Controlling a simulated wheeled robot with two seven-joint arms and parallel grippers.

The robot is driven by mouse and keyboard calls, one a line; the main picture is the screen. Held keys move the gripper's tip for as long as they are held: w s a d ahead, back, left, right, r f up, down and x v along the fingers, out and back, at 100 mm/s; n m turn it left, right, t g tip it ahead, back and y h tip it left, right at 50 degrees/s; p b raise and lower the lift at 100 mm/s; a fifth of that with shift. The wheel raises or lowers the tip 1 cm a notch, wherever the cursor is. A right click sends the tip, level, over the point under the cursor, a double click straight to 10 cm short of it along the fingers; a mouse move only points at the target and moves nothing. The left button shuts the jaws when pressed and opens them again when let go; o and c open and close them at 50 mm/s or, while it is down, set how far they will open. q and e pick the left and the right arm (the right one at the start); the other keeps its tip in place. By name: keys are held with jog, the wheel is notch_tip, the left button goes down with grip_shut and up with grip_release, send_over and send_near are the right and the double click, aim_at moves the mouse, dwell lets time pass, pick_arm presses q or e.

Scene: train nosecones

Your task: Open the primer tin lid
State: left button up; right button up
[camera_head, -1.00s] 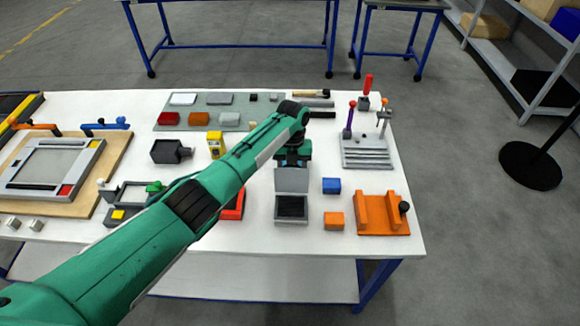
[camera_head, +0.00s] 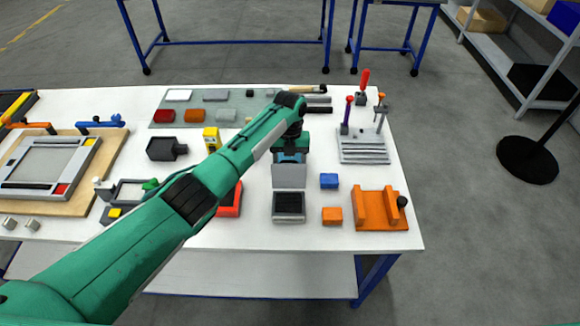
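The grey tin (camera_head: 289,220) stands on the white table in front of my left gripper. Its dark inside shows. Its flat grey lid (camera_head: 289,176) stands raised at the tin's far edge. My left gripper (camera_head: 290,157) is just behind the lid's top edge, at the end of the green arm from the left. Its fingertips are mostly hidden by the lid, so I cannot tell whether they touch it or are open. My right gripper is not in view.
A blue block (camera_head: 329,181), an orange block (camera_head: 332,216) and an orange fixture (camera_head: 380,211) stand right of the tin. A red box (camera_head: 231,204) is to its left, partly behind my arm. A grey tool rack (camera_head: 363,148) is at the back right.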

pick_arm(q)
jog(key=b+v, duration=0.4)
jog(key=v, duration=0.8)
jog(key=shift+r, duration=0.3)
jog(key=shift+d, duration=0.1)
